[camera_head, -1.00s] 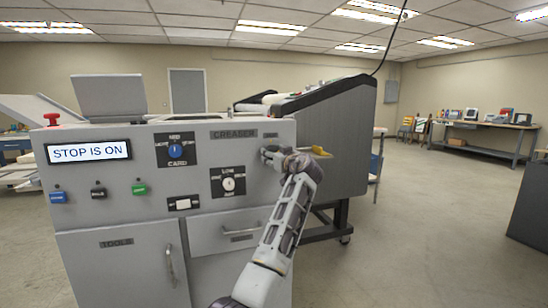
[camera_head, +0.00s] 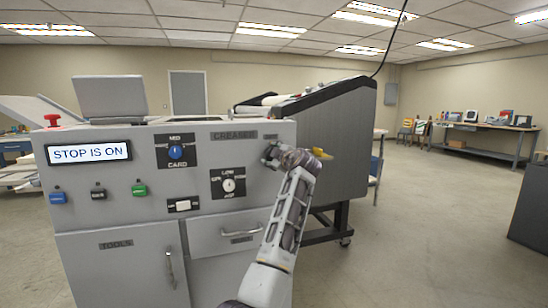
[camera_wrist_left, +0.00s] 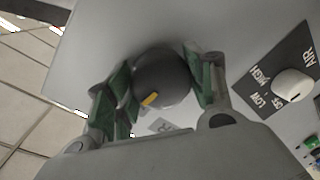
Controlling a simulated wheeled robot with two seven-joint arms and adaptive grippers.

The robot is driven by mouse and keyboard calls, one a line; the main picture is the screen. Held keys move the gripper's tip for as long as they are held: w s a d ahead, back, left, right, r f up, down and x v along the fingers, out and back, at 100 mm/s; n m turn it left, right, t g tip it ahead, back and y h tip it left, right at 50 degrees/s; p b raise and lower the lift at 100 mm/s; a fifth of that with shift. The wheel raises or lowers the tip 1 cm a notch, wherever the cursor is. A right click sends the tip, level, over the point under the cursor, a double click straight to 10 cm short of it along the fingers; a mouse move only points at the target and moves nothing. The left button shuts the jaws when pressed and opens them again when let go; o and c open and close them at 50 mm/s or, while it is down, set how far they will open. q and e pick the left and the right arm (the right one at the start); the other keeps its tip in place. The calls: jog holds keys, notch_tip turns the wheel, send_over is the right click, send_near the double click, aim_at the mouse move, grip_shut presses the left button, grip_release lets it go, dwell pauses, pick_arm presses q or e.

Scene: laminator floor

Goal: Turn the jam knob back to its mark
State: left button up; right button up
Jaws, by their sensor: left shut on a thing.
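The jam knob (camera_wrist_left: 163,78) is dark and round with a yellow pointer line, seen in the left wrist view. The pointer lies towards the lower left of its face in that view. My left gripper (camera_head: 270,156) is at the upper right of the grey creaser's front panel. It is shut on the knob, with green-padded fingers on both sides of it in the left wrist view (camera_wrist_left: 162,82). In the head view the gripper hides the knob. A small grey label (camera_wrist_left: 160,126) beside the knob is partly covered. My right gripper is not in view.
The creaser panel (camera_head: 205,205) also carries a white AIR dial (camera_head: 228,185), a blue CARD dial (camera_head: 176,152), coloured buttons (camera_head: 139,189) and a display reading "STOP IS ON" (camera_head: 89,152). A dark-sided machine (camera_head: 340,140) stands right behind it. Open floor lies to the right.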

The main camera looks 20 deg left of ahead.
pick_arm(q)
jog(key=shift+f+n, duration=0.35)
jog(key=shift+n, duration=0.25)
jog(key=o, duration=1)
jog(key=shift+r, duration=0.15)
jog(key=shift+r, duration=0.2)
